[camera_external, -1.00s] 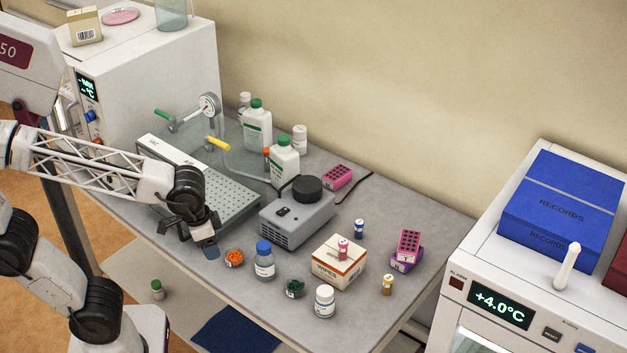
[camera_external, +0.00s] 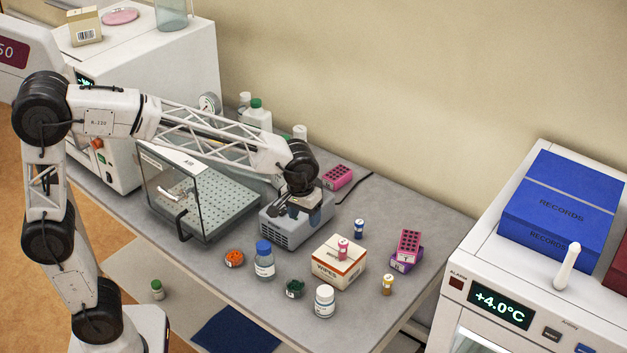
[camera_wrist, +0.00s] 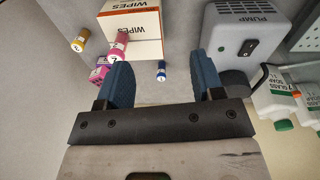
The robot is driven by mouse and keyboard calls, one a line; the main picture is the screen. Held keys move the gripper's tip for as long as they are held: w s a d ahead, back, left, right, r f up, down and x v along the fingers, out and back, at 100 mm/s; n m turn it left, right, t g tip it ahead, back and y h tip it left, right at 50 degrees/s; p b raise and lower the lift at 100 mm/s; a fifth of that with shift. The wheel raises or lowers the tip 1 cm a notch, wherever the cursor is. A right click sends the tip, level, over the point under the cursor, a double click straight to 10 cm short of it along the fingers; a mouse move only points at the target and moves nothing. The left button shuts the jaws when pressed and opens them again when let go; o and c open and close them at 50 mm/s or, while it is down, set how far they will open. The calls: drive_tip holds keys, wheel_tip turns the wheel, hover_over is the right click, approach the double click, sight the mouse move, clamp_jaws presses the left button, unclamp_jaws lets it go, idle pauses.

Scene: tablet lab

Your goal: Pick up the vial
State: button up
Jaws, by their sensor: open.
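My gripper (camera_external: 292,211) is open and empty, above the grey pump (camera_external: 310,230). Its two blue fingers (camera_wrist: 163,80) are spread in the wrist view. Several vials are in sight. A blue-capped vial (camera_external: 359,229) stands on the bench behind the wipes box; in the wrist view this vial (camera_wrist: 161,70) shows between the fingers, farther off. A yellow-brown vial (camera_external: 387,285) stands on the bench to the right. A green-capped vial (camera_external: 157,290) is lower left.
The wipes box (camera_external: 336,272) is right of the pump. Pink and purple racks (camera_external: 409,246) stand farther right. A blue-capped bottle (camera_external: 264,262), a white jar (camera_external: 325,302) and small dishes are near the front edge. The glass enclosure (camera_external: 185,200) is left.

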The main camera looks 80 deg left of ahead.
drive_tip(key=w+a+f+n, duration=0.3)
drive_tip(key=w+a+f, duration=0.3)
drive_tip(key=w, duration=0.4)
drive_tip(key=n+g, duration=0.1)
drive_tip(key=n, duration=0.3)
hover_over(360, 222)
drive_tip(key=f, duration=0.6)
drive_tip(key=shift+s+a+f, duration=0.2)
drive_tip(key=shift+s+f, duration=0.05)
drive_tip(key=shift+f, duration=0.05)
drive_tip(key=shift+f, duration=1.25)
drive_tip(key=shift+w+d+f, duration=0.1)
drive_tip(key=shift+f, duration=1.25)
drive_tip(key=shift+w+d+f, duration=0.1)
drive_tip(key=shift+f, duration=1.2)
